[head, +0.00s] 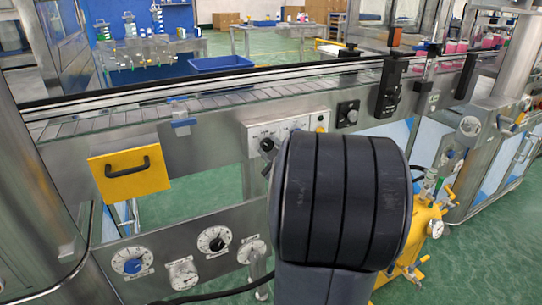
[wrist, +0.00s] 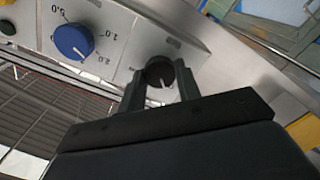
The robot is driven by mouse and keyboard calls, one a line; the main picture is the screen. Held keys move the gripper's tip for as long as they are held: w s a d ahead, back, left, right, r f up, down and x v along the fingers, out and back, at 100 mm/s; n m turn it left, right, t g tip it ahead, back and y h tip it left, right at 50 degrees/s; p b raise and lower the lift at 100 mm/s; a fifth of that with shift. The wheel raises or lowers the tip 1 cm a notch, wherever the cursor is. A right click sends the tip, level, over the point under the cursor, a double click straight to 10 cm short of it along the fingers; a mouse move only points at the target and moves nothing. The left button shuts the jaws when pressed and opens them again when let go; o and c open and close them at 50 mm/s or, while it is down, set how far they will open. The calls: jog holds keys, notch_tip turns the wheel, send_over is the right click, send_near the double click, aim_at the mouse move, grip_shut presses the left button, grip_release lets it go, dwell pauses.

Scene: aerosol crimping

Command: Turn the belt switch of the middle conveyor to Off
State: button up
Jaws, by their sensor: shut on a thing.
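A black rotary knob with a white pointer line (wrist: 159,72) sits on a grey control panel (wrist: 118,22). My gripper (wrist: 161,84) has one finger on each side of this knob and is shut on it in the wrist view. The pointer line faces roughly toward my gripper's palm. The label beside the knob is too blurred to read. A dark knob (head: 267,144) shows at the arm's left edge.
A blue dial knob (wrist: 73,40) with a number scale is beside the black knob in the wrist view. In the head view a yellow drawer front (head: 130,170) is to the left, and another black knob (head: 348,114) is to the right. Several dials are below.

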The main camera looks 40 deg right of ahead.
jog(key=shift+n+b, duration=0.35)
jog(key=shift+n, duration=0.35)
jog(key=o, duration=1)
jog(key=shift+s, duration=0.1)
jog(key=shift+p+v, duration=1.15)
jog(key=shift+v, duration=4.2)
